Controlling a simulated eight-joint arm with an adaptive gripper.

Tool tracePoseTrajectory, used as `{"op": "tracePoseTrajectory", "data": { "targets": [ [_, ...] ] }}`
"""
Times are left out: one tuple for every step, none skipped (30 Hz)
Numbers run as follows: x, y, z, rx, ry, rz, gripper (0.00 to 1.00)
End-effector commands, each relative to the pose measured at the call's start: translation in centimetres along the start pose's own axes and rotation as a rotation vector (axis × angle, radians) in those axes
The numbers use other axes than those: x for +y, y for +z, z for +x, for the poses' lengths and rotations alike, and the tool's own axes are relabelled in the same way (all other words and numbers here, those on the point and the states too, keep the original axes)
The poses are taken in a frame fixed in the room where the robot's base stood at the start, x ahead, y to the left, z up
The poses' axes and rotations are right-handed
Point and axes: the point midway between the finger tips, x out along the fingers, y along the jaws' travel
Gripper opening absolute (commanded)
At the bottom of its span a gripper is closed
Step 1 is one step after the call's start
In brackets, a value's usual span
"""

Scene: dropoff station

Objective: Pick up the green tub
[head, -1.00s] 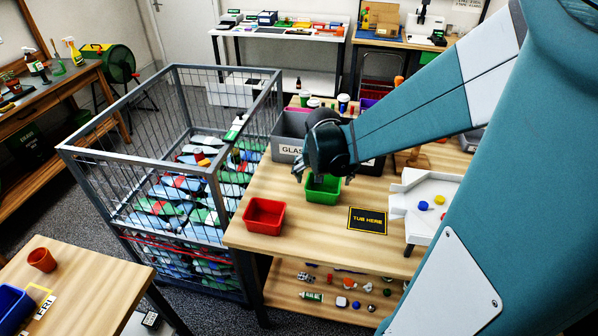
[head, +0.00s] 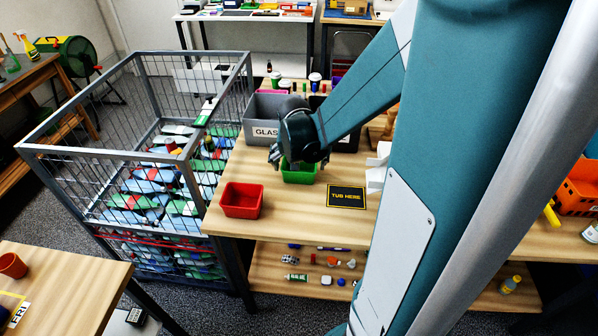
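The green tub (head: 298,174) sits on the wooden table, in front of the grey bin. My gripper (head: 285,163) is right over the tub, its dark body hiding the tub's back and left part. One finger shows at the tub's left side. I cannot tell whether the fingers touch the tub or how far they are apart. A black mat marked "TUB HERE" (head: 346,197) lies on the table to the right of the tub.
A red tub (head: 242,200) stands left of the mat, near the table's front edge. A grey bin marked "GLAS" (head: 262,132) stands behind my gripper. A wire cage (head: 100,153) full of flattened material stands left of the table. Bare table lies between tub and front edge.

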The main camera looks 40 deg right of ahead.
Motion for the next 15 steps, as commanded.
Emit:
{"op": "tracePoseTrajectory", "data": {
  "targets": [
    [0.0,-0.01,-0.02,0.0,0.0,0.0,0.87],
    [0.0,-0.01,-0.02,0.0,0.0,0.0,0.87],
    [0.0,-0.01,-0.03,0.0,0.0,0.0,0.87],
    [0.0,-0.01,-0.03,0.0,0.0,0.0,0.87],
    [0.0,-0.02,-0.03,0.0,0.0,0.0,0.87],
    [0.0,-0.02,-0.03,0.0,0.0,0.0,0.87],
    [0.0,-0.02,-0.03,0.0,0.0,0.0,0.87],
    [0.0,-0.02,-0.03,0.0,0.0,0.0,0.87],
    [0.0,-0.02,-0.03,0.0,0.0,0.0,0.87],
    [0.0,-0.02,-0.03,0.0,0.0,0.0,0.87],
    [0.0,-0.02,-0.03,0.0,0.0,0.0,0.87],
    [0.0,-0.02,-0.03,0.0,0.0,0.0,0.87],
    [0.0,-0.02,-0.03,0.0,0.0,0.0,0.87],
    [0.0,-0.02,-0.03,0.0,0.0,0.0,0.83],
    [0.0,-0.02,-0.03,0.0,0.0,0.0,0.78]
  ]
}}
